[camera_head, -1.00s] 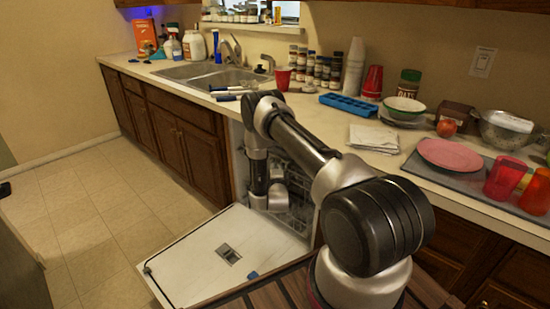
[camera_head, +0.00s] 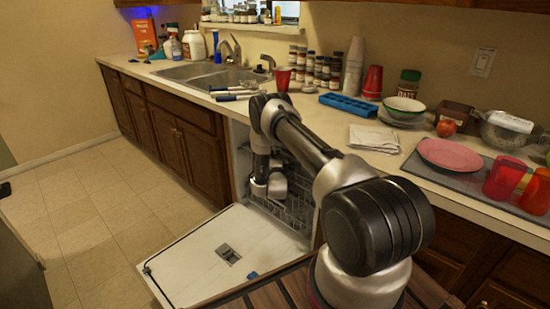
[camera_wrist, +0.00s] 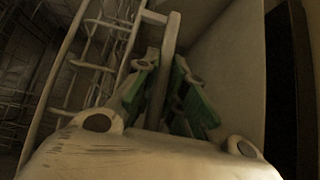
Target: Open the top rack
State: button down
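The dishwasher's racks show beyond the lowered door (camera_head: 205,262) as pale wire grids, and the lower grid (camera_head: 296,212) is partly hidden by my arm. My gripper (camera_head: 268,186) is inside the dishwasher opening, near its left side. In the wrist view, my gripper's green-padded fingers (camera_wrist: 168,88) straddle a pale bar (camera_wrist: 169,40) that runs up between them. Rack wires (camera_wrist: 100,45) lie to the left of the fingers. I cannot tell whether the pads press on the bar. In the head view my wrist hides the fingertips.
The counter above holds a towel (camera_head: 374,138), a blue ice tray (camera_head: 348,105) and a red cup (camera_head: 283,78). Wooden cabinets (camera_head: 180,140) stand left of the dishwasher. The tiled floor (camera_head: 90,220) at left is clear. A pale wall (camera_wrist: 228,70) is close right of the fingers.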

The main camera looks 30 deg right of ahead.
jog(key=s+a, duration=0.4)
jog(key=a, duration=0.9)
jog(key=s+a, duration=0.5)
jog(key=a, duration=0.8)
jog(key=s+a, duration=0.5)
jog(key=a, duration=0.8)
jog(key=shift+s, duration=0.15)
jog(key=c, duration=1.8)
grip_release()
jog(key=shift+o, duration=0.2)
jog(key=shift+a, duration=0.1)
jog(key=v, duration=1.2)
